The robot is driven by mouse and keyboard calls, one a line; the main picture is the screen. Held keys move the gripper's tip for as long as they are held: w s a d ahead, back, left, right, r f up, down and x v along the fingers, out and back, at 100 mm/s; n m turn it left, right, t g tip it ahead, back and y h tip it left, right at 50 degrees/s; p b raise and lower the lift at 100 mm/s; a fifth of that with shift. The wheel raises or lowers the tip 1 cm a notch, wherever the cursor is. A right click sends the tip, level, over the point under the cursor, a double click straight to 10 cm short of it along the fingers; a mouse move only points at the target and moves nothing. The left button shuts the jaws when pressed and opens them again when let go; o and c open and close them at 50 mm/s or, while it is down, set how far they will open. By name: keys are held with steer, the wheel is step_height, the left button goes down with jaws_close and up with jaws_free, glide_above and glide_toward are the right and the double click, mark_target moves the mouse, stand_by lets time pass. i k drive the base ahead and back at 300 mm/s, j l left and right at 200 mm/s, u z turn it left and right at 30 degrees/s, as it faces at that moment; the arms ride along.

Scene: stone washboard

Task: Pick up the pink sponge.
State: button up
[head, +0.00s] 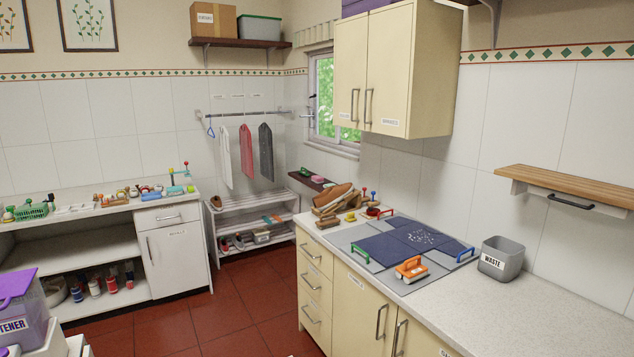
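A small pink item (317,178) lies on the dark wall shelf below the window, beside a small green item (304,171). It may be the pink sponge, but it is too small to tell for sure. Several small coloured items (145,190) lie on the left counter, and I cannot make out a pink sponge among them. My gripper is not in view.
The right counter (560,310) holds a dark blue washboard (400,245), an orange-handled brush (410,268), brown wooden pieces (335,197) and a grey waste bin (502,258). A low rack (255,210) stands at the back. Red floor (220,315) lies open between the counters. A purple-lidded bin (15,300) is at the lower left.

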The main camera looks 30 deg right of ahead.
mark_target(317, 180)
steer(key=z, duration=1.1)
steer(key=i+j+u, duration=0.2)
steer(key=i+u, duration=0.15)
steer(key=i, duration=0.2)
steer(key=i+u, duration=0.4)
steer(key=i, duration=0.2)
steer(key=i+u, duration=0.25)
steer(key=i, duration=1.8)
steer(key=i+z, duration=0.2)
steer(key=i, duration=0.35)
steer(key=i+z, duration=0.25)
steer(key=i, duration=0.25)
steer(key=i+j+z, duration=0.2)
steer(key=i, duration=0.3)
steer(key=i+j+z, duration=0.2)
steer(key=i, duration=0.35)
steer(key=i+l+z, duration=0.1)
steer(key=i+z, duration=0.25)
steer(key=i, duration=0.2)
steer(key=i+z, duration=0.35)
steer(key=i, duration=0.15)
steer(key=i+j+z, duration=0.3)
steer(key=i, duration=0.25)
steer(key=i+j+z, duration=0.35)
steer(key=i, duration=0.15)
steer(key=i+j+z, duration=0.35)
steer(key=i, duration=0.1)
